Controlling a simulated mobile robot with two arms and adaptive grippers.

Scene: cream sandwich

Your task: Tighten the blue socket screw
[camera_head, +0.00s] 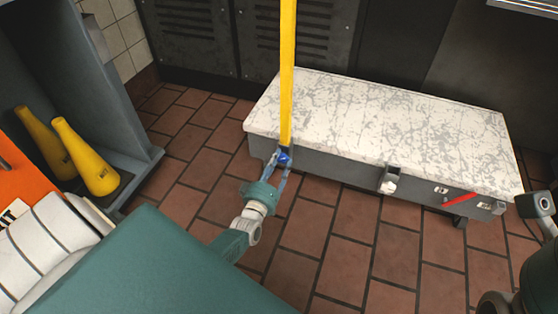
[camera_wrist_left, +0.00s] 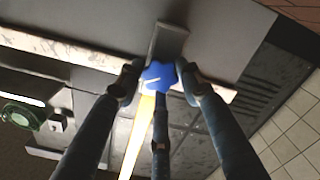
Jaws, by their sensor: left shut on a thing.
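The blue socket screw (camera_head: 284,158) is at the front left corner of a long grey box with a worn white lid (camera_head: 380,120). It also shows in the left wrist view (camera_wrist_left: 158,75), just below a grey bracket (camera_wrist_left: 168,40). A yellow strip (camera_head: 287,70) rises from the screw; in the left wrist view it runs down from the screw (camera_wrist_left: 138,135). My left gripper (camera_head: 279,163) is closed around the blue screw. In the left wrist view its fingers (camera_wrist_left: 160,88) surround the blue head. My right gripper does not show; part of my right arm is at the right edge.
A grey latch (camera_head: 389,180) and a red bar (camera_head: 460,200) are on the box front. Two yellow cone-shaped things (camera_head: 87,158) stand in a grey open cabinet (camera_head: 95,95) at left. Dark vented lockers (camera_head: 200,45) stand behind the box. The tiled floor (camera_head: 385,260) before the box is clear.

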